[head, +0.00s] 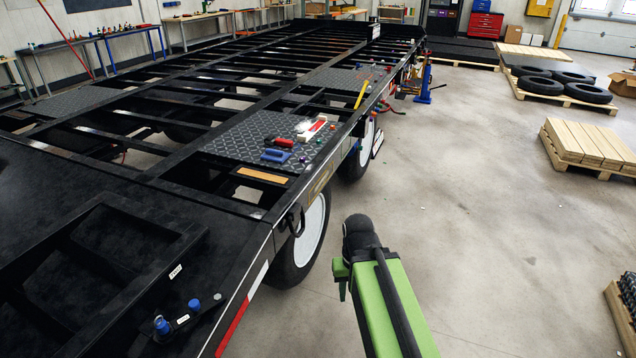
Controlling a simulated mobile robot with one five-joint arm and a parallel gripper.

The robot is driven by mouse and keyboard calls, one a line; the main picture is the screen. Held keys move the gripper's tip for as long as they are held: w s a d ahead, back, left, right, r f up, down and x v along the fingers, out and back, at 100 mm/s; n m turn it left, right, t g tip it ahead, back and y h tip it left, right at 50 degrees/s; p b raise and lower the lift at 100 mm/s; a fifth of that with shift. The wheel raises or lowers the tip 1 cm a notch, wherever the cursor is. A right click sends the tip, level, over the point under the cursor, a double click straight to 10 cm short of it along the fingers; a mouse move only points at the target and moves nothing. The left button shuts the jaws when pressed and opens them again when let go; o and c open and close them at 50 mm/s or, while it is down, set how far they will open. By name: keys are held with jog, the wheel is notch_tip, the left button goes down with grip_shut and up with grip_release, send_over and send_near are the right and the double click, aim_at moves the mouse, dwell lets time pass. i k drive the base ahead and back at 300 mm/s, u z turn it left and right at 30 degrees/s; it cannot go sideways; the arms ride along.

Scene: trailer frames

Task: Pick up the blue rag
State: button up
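A small blue object (276,155) lies on a dark diamond-plate panel (225,142) on the trailer frame, left of the picture's middle. It may be the blue rag, but it is too small to tell cloth from a tool. My green arm reaches up from the bottom edge, right of the trailer, and ends in a black joint. The blue object is up and to the left of that joint, well apart from it. I see no gripper fingers; they are out of sight.
A red-and-black tool (279,142) and a red-and-white item (312,129) lie near the blue object. The trailer's side rail and wheel (303,240) stand left of my arm. Concrete floor is clear to the right, before pallets of boards (588,146) and tires (540,85).

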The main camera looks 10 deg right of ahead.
aim_at(272, 155)
jog(key=z, duration=1.3)
jog(key=i, duration=4.25)
jog(key=u, duration=0.75)
jog(key=k, duration=0.15)
jog(key=u, duration=2.95)
